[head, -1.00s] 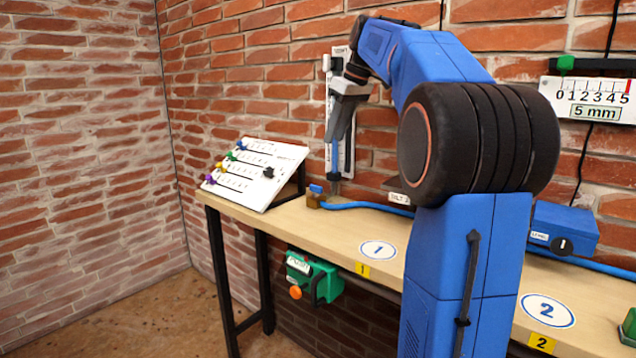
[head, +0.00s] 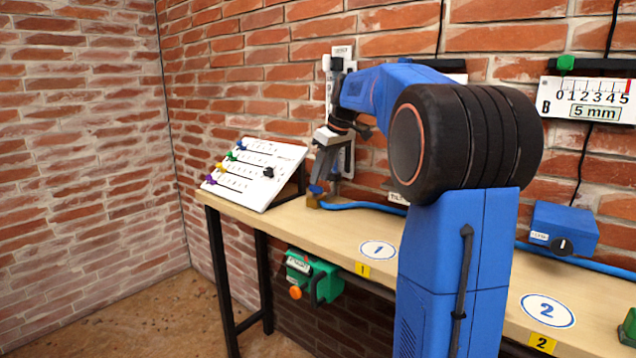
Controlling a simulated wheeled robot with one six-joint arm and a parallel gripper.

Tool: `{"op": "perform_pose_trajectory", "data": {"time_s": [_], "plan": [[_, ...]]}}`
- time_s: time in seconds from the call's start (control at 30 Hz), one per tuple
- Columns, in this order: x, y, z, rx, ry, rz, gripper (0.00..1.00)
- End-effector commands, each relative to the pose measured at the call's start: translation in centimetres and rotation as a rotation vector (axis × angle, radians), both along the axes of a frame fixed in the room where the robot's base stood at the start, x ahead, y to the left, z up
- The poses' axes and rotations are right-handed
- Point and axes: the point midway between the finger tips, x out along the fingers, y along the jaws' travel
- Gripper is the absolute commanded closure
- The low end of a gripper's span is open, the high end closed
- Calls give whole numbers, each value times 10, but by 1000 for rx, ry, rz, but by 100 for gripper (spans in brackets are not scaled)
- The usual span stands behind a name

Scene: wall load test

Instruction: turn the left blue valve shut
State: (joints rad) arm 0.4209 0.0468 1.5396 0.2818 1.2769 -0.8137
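The left blue valve (head: 315,199) sits on the bench top near the wall. It has a small brass-coloured body, and a blue hose (head: 365,206) runs from it to the right. My gripper (head: 317,181) points down right at the valve's blue handle, its fingertips at or just above it. The fingers overlap the handle in the picture, so I cannot tell whether they touch it or how far apart they are. The handle is mostly hidden and its angle is unclear.
A sloped white panel (head: 262,155) with coloured knobs stands left of the valve. A wall gauge (head: 342,100) rises close behind my gripper. A blue box with a black knob (head: 565,230) is at right. The bench top (head: 335,230) is clear in front of the valve.

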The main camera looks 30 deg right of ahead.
Motion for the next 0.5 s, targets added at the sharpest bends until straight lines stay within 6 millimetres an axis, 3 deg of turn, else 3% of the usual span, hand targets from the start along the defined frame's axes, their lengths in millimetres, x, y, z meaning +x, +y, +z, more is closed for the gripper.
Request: {"op": "perform_pose_trajectory", "data": {"time_s": [0.2,0.5], "plan": [[9,3,-23,1,1,0,70],[11,4,-29,0,0,0,70]]}}
